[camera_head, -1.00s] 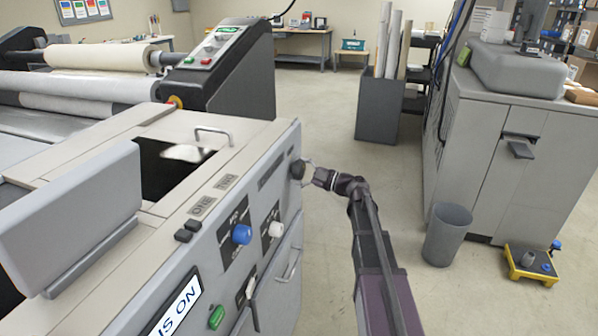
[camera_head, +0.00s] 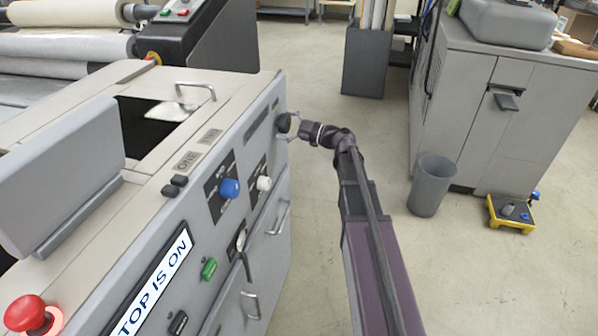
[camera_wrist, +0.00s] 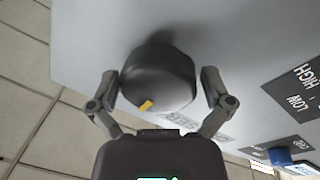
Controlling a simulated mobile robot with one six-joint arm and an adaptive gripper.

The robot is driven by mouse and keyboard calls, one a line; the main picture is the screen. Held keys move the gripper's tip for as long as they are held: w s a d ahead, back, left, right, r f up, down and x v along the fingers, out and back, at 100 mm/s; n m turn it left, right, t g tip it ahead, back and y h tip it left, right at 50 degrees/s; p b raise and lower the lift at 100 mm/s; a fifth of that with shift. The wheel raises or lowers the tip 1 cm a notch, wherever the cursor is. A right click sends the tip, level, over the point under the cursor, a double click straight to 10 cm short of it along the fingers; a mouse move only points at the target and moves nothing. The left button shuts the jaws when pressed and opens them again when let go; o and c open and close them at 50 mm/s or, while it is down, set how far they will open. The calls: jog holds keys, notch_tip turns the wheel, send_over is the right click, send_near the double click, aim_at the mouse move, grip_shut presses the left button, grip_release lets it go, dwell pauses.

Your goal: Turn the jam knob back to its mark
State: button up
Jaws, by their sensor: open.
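A dark round knob (camera_head: 284,122) sits on the grey front panel of the machine at its far end. In the wrist view the knob (camera_wrist: 152,82) fills the middle and shows a small yellow mark (camera_wrist: 147,105) at its lower left. My gripper (camera_head: 293,125) reaches it from the right. In the wrist view my gripper (camera_wrist: 160,84) is open, with one finger on each side of the knob. A small gap seems to show at the left finger; contact on the right is unclear. The fixed mark on the panel cannot be made out.
A blue knob (camera_head: 230,188) and a white knob (camera_head: 264,183) sit nearer on the same panel, with a green switch (camera_head: 208,268) and drawer handles (camera_head: 278,218) below. A red button (camera_head: 27,313) is at lower left. Floor to the right is clear up to a grey bin (camera_head: 433,186).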

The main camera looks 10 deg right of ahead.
jog(key=m+p, duration=0.1)
jog(key=m, duration=0.5)
jog(key=shift+h, duration=0.4)
jog(key=m+p, duration=0.1)
jog(key=m, duration=0.5)
jog(key=shift+h, duration=0.3)
jog(key=m+p, duration=0.1)
jog(key=m, duration=0.4)
jog(key=shift+s+r+m+g, duration=0.1)
jog(key=shift+m+g, duration=0.3)
jog(key=m, duration=0.5)
jog(key=shift+g+p, duration=0.3)
jog(key=shift+p, duration=0.1)
jog(key=m+g, duration=0.1)
jog(key=m, duration=0.9)
jog(key=shift+m+g, duration=0.4)
jog(key=m+y, duration=0.1)
jog(key=m, duration=0.3)
jog(key=shift+m+b, duration=0.4)
jog(key=m+y+b, duration=0.1)
jog(key=m, duration=0.4)
jog(key=shift+m, duration=0.4)
jog(key=w+v, duration=0.1)
jog(key=v, duration=1.3)
jog(key=s+a+f+n+g+h+p, duration=0.2)
jog(key=s+a+f+n+g+h, duration=0.3)
jog(key=s+a+f+n, duration=0.4)
jog(key=shift+a+n+h, duration=0.8)
jog(key=shift+a+n, duration=0.2)
jog(key=shift+a, duration=0.15)
